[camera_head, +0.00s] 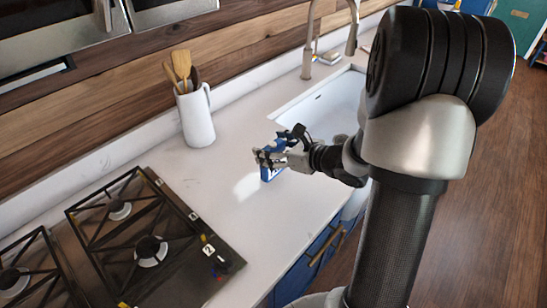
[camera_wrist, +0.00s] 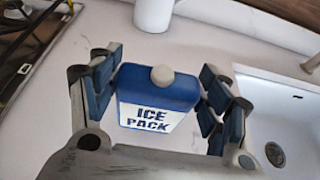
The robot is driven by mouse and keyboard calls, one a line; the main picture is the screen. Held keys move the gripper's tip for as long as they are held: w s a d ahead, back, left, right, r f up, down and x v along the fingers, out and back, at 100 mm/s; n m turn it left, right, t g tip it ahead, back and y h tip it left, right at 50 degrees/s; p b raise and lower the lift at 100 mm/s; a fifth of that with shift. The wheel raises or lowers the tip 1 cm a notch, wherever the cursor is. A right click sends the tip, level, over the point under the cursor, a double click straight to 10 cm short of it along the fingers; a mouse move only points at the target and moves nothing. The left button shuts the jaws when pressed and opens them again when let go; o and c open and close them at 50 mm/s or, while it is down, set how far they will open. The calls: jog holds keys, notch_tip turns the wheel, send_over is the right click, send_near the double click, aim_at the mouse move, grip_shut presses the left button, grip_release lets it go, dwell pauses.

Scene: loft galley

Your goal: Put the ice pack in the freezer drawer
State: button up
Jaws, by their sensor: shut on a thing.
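The ice pack (camera_wrist: 155,98) is a blue block with a grey-white cap and a white label reading "ICE PACK". In the wrist view it sits between the two blue-padded fingers of my gripper (camera_wrist: 160,90), which is shut on it. In the head view my gripper (camera_head: 280,150) is over the white counter left of the sink, and only a small blue part of the ice pack (camera_head: 268,174) shows beneath it. I cannot tell whether the pack touches the counter. No open freezer drawer is in view.
A white pitcher (camera_head: 196,117) with wooden utensils stands at the back of the counter (camera_head: 240,200). A gas hob (camera_head: 130,240) lies at the left. The sink (camera_head: 330,105) with its tap (camera_head: 310,45) is behind my gripper. Blue cabinet fronts (camera_head: 305,270) with a handle are below the counter edge.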

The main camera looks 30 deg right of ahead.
jog(key=shift+f+b, duration=0.3)
jog(key=shift+f, duration=1.2)
jog(key=shift+f+b, duration=0.15)
jog(key=shift+b, duration=0.15)
jog(key=o, duration=1.7)
